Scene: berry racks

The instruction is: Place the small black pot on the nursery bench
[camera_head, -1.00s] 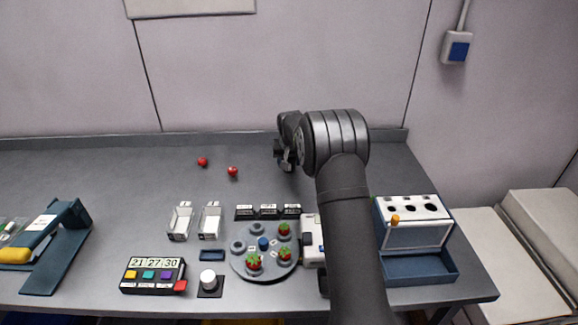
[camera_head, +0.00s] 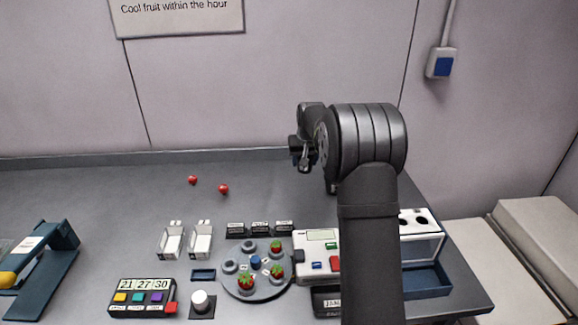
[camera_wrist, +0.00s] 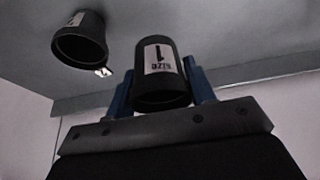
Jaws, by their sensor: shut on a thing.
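A black pot (camera_wrist: 160,85) with a white label reading "size 1" sits between the blue fingers of my gripper (camera_wrist: 162,90) in the wrist view. My gripper is shut on it, and the label appears upside down. A second black pot (camera_wrist: 80,40), with a small white tag, is at the upper left of that view, apart from my gripper. In the head view my gripper (camera_head: 304,152) is above the back of the grey table, and the held pot cannot be made out there. I cannot tell which thing is the nursery bench.
Two red berries (camera_head: 208,185) lie on the grey table (camera_head: 90,200). A white holed rack (camera_head: 425,250) is partly behind my arm.

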